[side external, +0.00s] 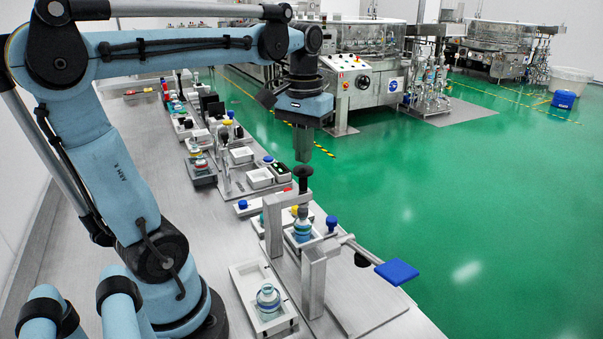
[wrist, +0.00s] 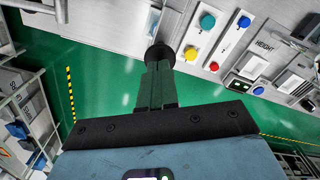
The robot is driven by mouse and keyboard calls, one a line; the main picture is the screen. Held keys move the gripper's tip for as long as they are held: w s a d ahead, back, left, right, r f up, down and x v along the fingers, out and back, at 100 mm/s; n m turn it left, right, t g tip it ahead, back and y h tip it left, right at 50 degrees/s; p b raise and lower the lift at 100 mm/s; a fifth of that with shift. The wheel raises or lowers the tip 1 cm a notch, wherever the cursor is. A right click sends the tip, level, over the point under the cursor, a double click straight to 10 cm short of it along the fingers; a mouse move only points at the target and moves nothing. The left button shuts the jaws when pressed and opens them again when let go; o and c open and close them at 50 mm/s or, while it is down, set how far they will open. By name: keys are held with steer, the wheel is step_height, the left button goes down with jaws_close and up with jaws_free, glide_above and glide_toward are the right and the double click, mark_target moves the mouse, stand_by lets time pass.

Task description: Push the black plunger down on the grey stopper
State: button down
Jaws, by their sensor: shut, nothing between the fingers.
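The black plunger (side external: 303,172) stands upright on top of the metal press frame (side external: 313,270) in the side external view. It also shows in the wrist view (wrist: 159,54), just beyond my fingertips. My gripper (side external: 303,156) points down, shut and empty, with its fingertips just above the plunger's head. I cannot tell whether they touch. A bottle (side external: 302,226) with blue-green liquid stands inside the frame under the plunger, with a yellowish part near its top.
A blue-ended lever (side external: 397,271) sticks out right of the press, over the table edge. A second bottle (side external: 267,298) sits in a white tray in front. Coloured buttons (wrist: 208,21) and more stations line the bench behind. Green floor lies open to the right.

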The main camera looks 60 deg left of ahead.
step_height(320, 180, up, 7)
steer(key=shift+f, duration=0.15)
stand_by(0.6)
steer(key=d+f+m+t, duration=0.6)
steer(key=d+f, duration=0.5)
steer(key=f, duration=0.3)
steer(key=shift+f+t, duration=0.15)
steer(key=shift+t, duration=0.45)
